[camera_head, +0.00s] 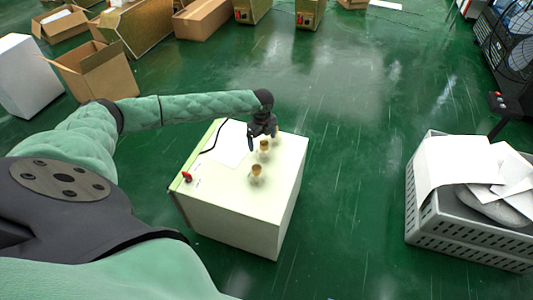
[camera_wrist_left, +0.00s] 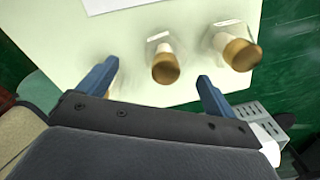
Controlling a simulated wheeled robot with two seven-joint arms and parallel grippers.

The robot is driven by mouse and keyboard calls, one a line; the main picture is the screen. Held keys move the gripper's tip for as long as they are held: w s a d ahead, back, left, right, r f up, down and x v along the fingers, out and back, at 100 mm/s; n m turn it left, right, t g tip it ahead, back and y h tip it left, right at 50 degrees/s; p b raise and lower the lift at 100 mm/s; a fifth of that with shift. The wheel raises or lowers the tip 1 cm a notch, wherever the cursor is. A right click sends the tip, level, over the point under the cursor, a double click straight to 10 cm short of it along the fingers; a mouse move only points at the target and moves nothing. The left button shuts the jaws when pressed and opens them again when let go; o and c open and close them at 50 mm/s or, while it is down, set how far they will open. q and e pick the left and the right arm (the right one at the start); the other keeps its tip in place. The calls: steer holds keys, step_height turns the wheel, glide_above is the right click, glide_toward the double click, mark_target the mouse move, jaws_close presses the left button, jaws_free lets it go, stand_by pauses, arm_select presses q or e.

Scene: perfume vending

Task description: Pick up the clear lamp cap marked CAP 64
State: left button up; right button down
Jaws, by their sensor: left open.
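In the head view one piece (camera_head: 264,147) is close to my left gripper and the other (camera_head: 256,170) is nearer to me. The left wrist view shows one piece (camera_wrist_left: 165,66) between the lines of the two blue fingers and the other (camera_wrist_left: 237,52) to the right. No CAP 64 marking is readable, so I cannot tell which is the lamp cap. My left gripper (camera_head: 262,139) is open and empty. My right gripper is not in view.
A white sheet (camera_head: 226,143), a dark cable and a small red part (camera_head: 187,176) are on the stand's top. A grey crate (camera_head: 465,245) with papers stands at the right. Cardboard boxes (camera_head: 95,75) are at the back left. Green floor between is clear.

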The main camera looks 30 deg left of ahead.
mark_target(264, 151)
arm_select(q)
steer(key=shift+f, duration=1.3)
steer(key=shift+w+d+f, duration=0.15)
steer(key=shift+f, duration=1.15)
steer(key=shift+w+d+f, duration=0.1)
steer(key=shift+w+f, duration=0.05)
steer(key=shift+f, duration=1.15)
steer(key=c, duration=1.1)
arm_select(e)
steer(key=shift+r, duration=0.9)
arm_select(q)
steer(key=shift+r, duration=0.15)
